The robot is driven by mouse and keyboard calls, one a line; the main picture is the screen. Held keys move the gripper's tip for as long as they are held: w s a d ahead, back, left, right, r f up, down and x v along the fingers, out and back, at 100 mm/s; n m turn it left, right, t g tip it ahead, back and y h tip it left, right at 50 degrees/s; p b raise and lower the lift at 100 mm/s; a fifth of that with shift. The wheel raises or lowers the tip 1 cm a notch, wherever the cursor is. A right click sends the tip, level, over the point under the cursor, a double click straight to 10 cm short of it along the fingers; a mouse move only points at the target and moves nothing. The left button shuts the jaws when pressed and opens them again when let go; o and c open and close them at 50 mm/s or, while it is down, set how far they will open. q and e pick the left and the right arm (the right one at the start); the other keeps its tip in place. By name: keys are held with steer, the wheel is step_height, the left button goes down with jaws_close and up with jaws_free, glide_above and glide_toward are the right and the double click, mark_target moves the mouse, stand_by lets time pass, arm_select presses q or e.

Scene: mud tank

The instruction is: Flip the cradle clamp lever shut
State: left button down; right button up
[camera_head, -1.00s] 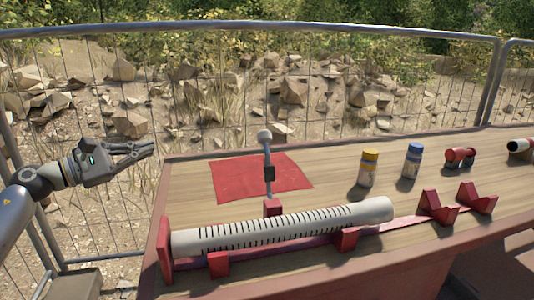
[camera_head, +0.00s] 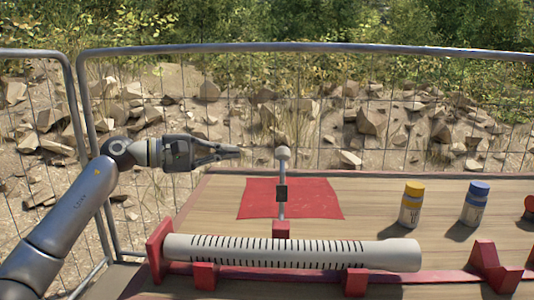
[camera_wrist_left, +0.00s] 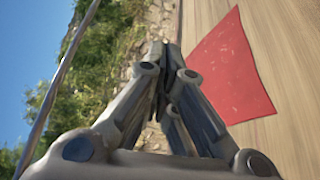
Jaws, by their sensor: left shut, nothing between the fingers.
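The clamp lever (camera_head: 282,190) stands upright behind the tube, with a pale ball knob on top and a dark collar partway up. Its foot is a red block (camera_head: 281,230) against the far side of the white slotted tube (camera_head: 300,252). The tube lies in the red cradle (camera_head: 205,276). My left gripper (camera_head: 236,151) is shut and empty, pointing right, to the left of the knob with a gap between. In the left wrist view its fingers (camera_wrist_left: 165,48) come together; the lever does not show there. My right gripper is not in view.
A red cloth (camera_head: 325,200) lies flat behind the tube; it also shows in the left wrist view (camera_wrist_left: 232,70). A yellow-capped bottle (camera_head: 411,205) and a blue-capped bottle (camera_head: 475,204) stand to the right. A wire fence (camera_head: 300,47) runs behind the table.

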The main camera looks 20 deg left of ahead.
arm_select(q)
steer(key=r+x, duration=0.1)
steer(key=x, duration=0.9)
steer(key=shift+s+d+b, duration=0.15)
steer(key=shift+s+d, duration=0.3)
steer(key=shift+s, duration=0.4)
steer(key=shift+s+d+b, duration=0.15)
steer(key=shift+s+d, duration=0.25)
steer(key=shift+s, duration=0.5)
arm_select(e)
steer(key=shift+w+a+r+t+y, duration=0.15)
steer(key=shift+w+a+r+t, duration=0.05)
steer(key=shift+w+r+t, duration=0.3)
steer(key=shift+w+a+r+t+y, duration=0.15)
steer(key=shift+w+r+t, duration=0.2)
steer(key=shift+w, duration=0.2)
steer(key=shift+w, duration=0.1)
